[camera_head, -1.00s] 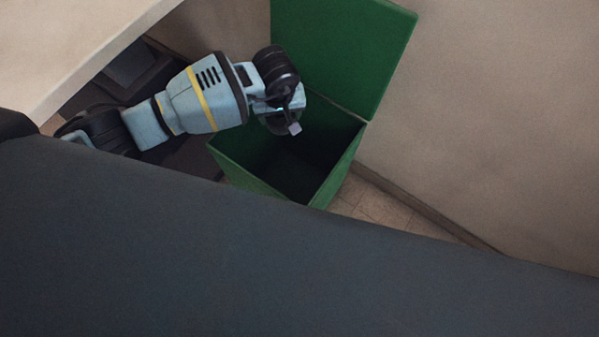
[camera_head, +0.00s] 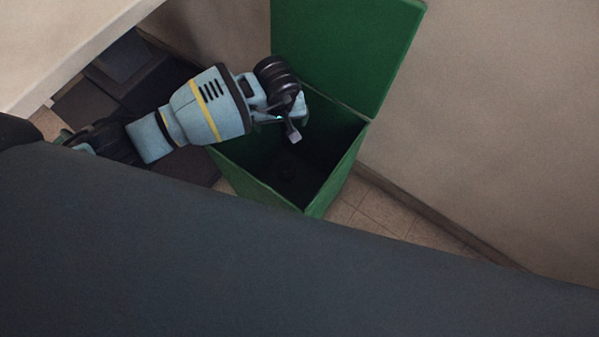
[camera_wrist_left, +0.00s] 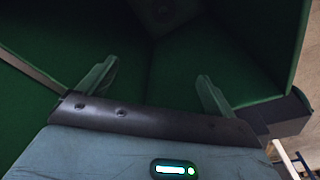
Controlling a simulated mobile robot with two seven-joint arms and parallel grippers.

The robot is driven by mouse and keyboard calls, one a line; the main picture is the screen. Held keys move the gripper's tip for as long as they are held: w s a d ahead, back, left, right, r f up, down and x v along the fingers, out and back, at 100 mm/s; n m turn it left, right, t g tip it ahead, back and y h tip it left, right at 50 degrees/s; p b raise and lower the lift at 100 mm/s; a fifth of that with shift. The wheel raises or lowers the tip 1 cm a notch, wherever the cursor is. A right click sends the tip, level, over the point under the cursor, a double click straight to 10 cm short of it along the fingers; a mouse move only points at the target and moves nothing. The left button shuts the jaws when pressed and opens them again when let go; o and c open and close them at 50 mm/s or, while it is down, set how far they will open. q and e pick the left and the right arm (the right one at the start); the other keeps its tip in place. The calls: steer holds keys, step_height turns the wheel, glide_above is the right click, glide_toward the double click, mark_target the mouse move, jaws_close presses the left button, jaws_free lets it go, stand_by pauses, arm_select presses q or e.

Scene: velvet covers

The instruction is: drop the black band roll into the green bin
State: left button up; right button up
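The green bin (camera_head: 340,185) stands against the wall with its lid raised. My left gripper (camera_head: 283,126) is above the bin's opening, and its two fingers are apart with nothing between them, as the left wrist view (camera_wrist_left: 155,88) also shows. My right gripper is out of view.
The bin's open green lid (camera_head: 345,50) rises behind the gripper. A pale surface edge (camera_head: 70,50) is at the upper left, with dark objects (camera_head: 125,65) beneath it. A beige wall (camera_head: 490,130) and a strip of tiled floor (camera_head: 385,215) lie to the right.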

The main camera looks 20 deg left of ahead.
arm_select(q)
step_height(320, 180, up, 8)
steer(key=s+p, duration=0.1)
steer(key=shift+d+p, duration=0.2)
steer(key=shift+p, duration=0.1)
steer(key=shift+f, duration=0.15)
stand_by(0.3)
stand_by(0.4)
